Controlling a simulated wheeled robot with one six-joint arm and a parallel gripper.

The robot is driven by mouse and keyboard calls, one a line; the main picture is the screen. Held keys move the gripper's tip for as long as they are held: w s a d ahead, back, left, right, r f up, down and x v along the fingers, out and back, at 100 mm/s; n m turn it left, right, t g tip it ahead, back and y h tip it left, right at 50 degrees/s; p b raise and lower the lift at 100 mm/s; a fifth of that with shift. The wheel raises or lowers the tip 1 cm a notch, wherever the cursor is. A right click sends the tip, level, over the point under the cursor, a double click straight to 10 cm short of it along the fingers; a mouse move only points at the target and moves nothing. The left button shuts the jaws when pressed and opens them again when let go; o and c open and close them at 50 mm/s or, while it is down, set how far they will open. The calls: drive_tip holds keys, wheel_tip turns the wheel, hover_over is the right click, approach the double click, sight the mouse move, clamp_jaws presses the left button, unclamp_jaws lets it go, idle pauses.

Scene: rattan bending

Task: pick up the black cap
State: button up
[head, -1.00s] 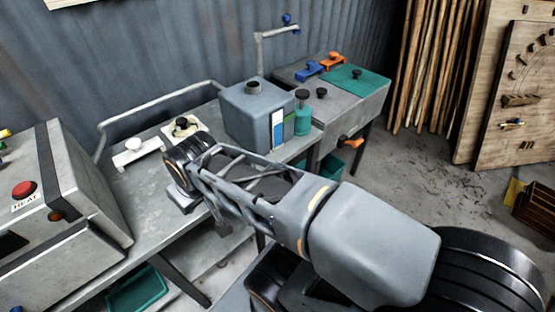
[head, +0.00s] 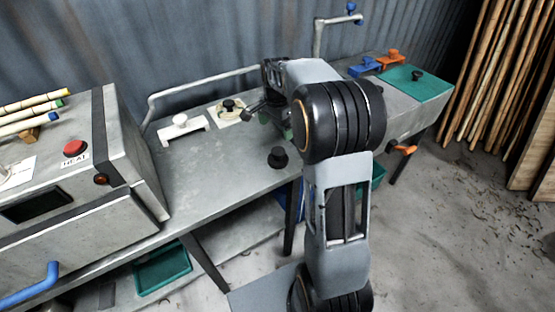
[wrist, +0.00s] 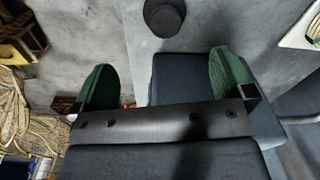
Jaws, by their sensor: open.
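A black cap (head: 277,157), short and round with a wider base, stands on the grey bench (head: 205,180) near its front edge in the head view. What looks like the same cap (wrist: 164,17) shows at the top middle of the wrist view, on the grey surface, beyond the fingertips and partly cut off by the frame. My gripper (wrist: 165,82) is open, with green finger pads apart and nothing between them. In the head view my gripper is above the bench, behind the cap, and largely hidden by my arm.
A grey heater box with a red button (head: 75,148) stands at the left. A white fixture (head: 183,128) and a pale plate with a black knob (head: 229,107) lie on the bench. A teal mat (head: 415,84) is at the right. Bare bench lies left of the cap.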

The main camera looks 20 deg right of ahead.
sight(278, 151)
drive_tip(key=shift+m, duration=0.5)
drive_tip(key=f, duration=0.5)
drive_tip(key=w+f, duration=0.1)
drive_tip(key=f, duration=0.2)
drive_tip(key=shift+d+f, duration=0.15)
drive_tip(key=shift+d, duration=0.2)
drive_tip(key=shift+w+d+f+p, duration=0.1)
drive_tip(key=shift+f+p, duration=0.3)
drive_tip(key=shift+f, duration=1.3)
drive_tip(key=shift+w+d+f+p, duration=0.1)
drive_tip(key=shift+f+p, duration=0.25)
drive_tip(key=shift+f, duration=1.3)
drive_tip(key=c, duration=0.9)
drive_tip(key=shift+r, duration=0.1)
